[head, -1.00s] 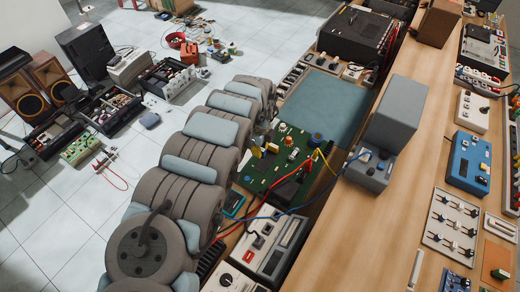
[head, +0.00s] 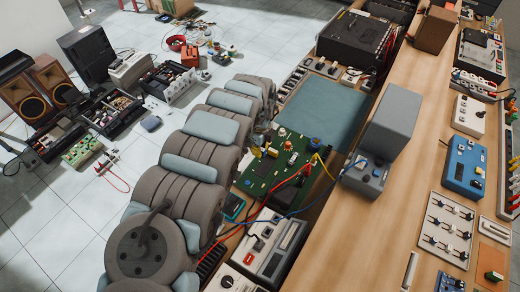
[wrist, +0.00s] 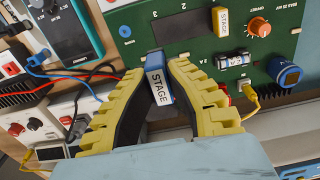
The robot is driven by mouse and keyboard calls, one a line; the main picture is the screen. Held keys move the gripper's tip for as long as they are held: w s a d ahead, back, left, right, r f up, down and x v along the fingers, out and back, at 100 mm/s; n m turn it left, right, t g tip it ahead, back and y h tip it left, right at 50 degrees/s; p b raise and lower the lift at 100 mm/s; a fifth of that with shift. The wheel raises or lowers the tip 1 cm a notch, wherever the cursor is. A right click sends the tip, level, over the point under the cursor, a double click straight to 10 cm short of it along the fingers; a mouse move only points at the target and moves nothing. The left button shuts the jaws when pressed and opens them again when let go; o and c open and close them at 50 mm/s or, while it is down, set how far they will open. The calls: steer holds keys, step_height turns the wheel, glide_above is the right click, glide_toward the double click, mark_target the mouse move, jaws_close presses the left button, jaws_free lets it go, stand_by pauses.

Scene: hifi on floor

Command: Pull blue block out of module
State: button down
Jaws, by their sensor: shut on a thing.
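The blue block (wrist: 158,86), with a white label reading STAGE, is between the fingertips of my gripper (wrist: 162,72) in the wrist view. My gripper has yellow ribbed fingers and is shut on the block. The green circuit board module (wrist: 195,47) lies just beyond, and the block overlaps its lower edge in the picture. Whether the block still touches the board cannot be told. The module also shows in the head view (head: 262,180) on the bench, beside my arm. My gripper and the blue block cannot be made out clearly in the head view.
A yellow STAGE block (wrist: 221,20), an orange knob (wrist: 259,27) and a blue round part (wrist: 284,71) stand on the board. Red and blue cables cross nearby. A grey monitor-like box (head: 390,122) stands to the right. A flat blue-grey panel (head: 322,108) lies behind the module.

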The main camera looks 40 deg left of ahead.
steer(key=shift+r+p, duration=1.65)
steer(key=shift+r, duration=0.45)
